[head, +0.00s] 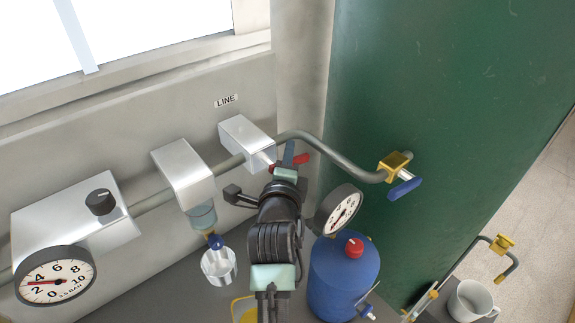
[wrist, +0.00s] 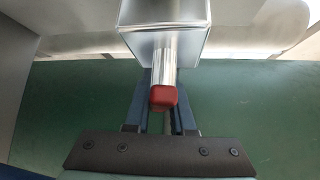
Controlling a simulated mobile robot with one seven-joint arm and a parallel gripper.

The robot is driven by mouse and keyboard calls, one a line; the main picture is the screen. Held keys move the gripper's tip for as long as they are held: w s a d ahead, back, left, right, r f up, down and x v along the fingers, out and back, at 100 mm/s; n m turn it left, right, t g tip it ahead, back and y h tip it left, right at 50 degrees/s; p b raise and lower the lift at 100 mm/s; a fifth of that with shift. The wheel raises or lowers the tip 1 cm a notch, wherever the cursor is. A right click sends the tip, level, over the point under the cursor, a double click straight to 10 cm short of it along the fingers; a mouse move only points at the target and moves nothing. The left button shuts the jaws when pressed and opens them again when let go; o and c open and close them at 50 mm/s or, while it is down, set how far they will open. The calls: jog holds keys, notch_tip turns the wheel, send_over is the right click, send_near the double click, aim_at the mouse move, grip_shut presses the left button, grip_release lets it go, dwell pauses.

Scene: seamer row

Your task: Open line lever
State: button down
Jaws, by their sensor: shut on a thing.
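The line lever has a metal rod and a red end. The red end (head: 302,159) shows just right of my gripper in the head view, and it is near the middle of the wrist view (wrist: 163,97). The rod comes out of a silver box (head: 246,135) on the pipe, below a "LINE" label (head: 227,101). My gripper (head: 287,156) is at the lever, its blue fingers on both sides of the rod, shut on it. In the head view my gripper and wrist hide part of the lever.
A pipe (head: 300,138) runs along the wall to a blue-handled valve (head: 404,187) by the green panel (head: 440,90). A blue tank (head: 343,280) with a gauge (head: 338,210) stands right of my arm. A second silver box (head: 183,170) hangs left, above a metal cup (head: 218,267).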

dwell(0.4)
jog(key=c, duration=0.8)
grip_release()
jog(key=shift+o, duration=0.2)
jog(key=shift+s, duration=0.1)
jog(key=s+a+r+b, duration=0.1)
jog(key=s+a+b, duration=0.1)
jog(key=s, duration=1)
jog(key=shift+s+r+b, duration=0.25)
jog(key=shift+r+b, duration=0.15)
jog(key=shift+b, duration=0.25)
